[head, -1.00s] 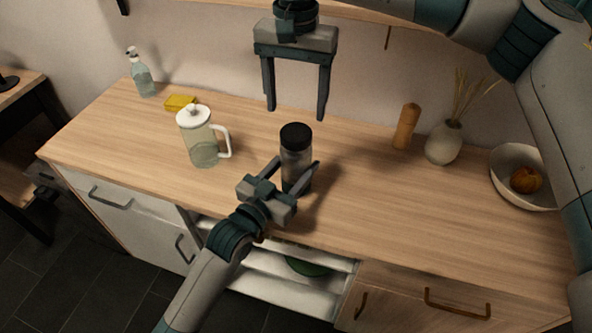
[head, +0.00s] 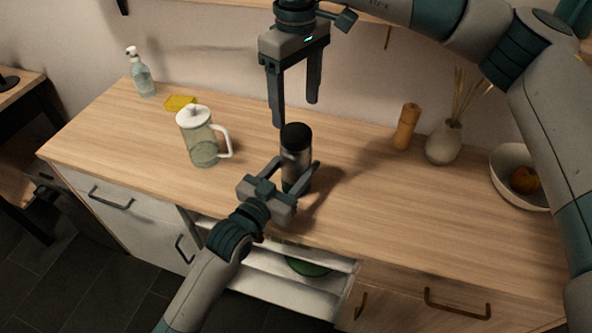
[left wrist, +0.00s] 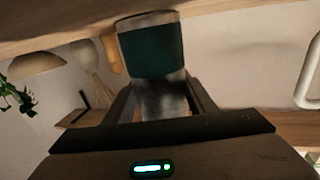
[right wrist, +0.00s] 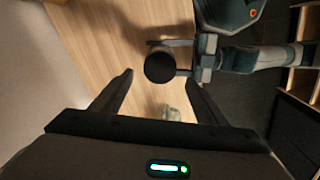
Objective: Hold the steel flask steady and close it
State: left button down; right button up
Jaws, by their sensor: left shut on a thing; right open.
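The steel flask (head: 296,172) stands upright on the wooden worktop with its black cap (head: 296,137) on top. My left gripper (head: 292,182) is shut on the flask's body from the front. In the left wrist view the flask's teal band (left wrist: 151,46) and steel body show between the fingers. My right gripper (head: 296,113) is open and points down, above and slightly behind the flask in the head view. In the right wrist view the round black cap (right wrist: 160,67) lies between the open fingertips, apart from them. Whether the cap is fully seated cannot be told.
A glass jug (head: 202,150) with a white lid stands left of the flask. A wooden mill (head: 405,127), a vase (head: 443,143) and a bowl (head: 512,190) stand right.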

aim_at(296, 132)
jog(key=shift+f, duration=0.1)
dwell(0.3)
jog(key=shift+f, duration=3.95)
jog(key=shift+c, duration=0.7)
